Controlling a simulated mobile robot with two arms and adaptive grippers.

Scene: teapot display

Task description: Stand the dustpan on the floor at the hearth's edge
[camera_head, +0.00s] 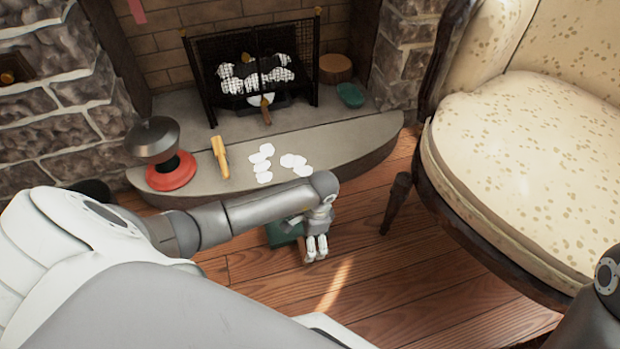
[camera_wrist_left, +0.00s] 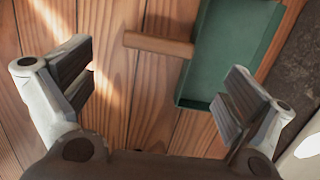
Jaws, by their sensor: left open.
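The dustpan is a green pan (camera_head: 283,234) with a wooden handle, on the floor in front of the hearth slab (camera_head: 370,143). My left arm and gripper partly hide it in the head view. In the left wrist view the green pan (camera_wrist_left: 228,52) lies right of centre, and its wooden handle (camera_wrist_left: 158,44) points left. A dark grey edge shows at its right; I cannot tell if they touch. My left gripper (camera_head: 316,247) is open above the floor beside the dustpan. In the wrist view its fingers (camera_wrist_left: 160,85) are apart and empty.
White discs (camera_head: 264,165), a yellow-handled tool (camera_head: 220,157) and a red-based stand with a metal bowl (camera_head: 171,171) sit on the hearth. A fire screen (camera_head: 210,85) stands behind. A cream armchair (camera_head: 530,150) fills the right. The wooden floor (camera_head: 430,285) before it is clear.

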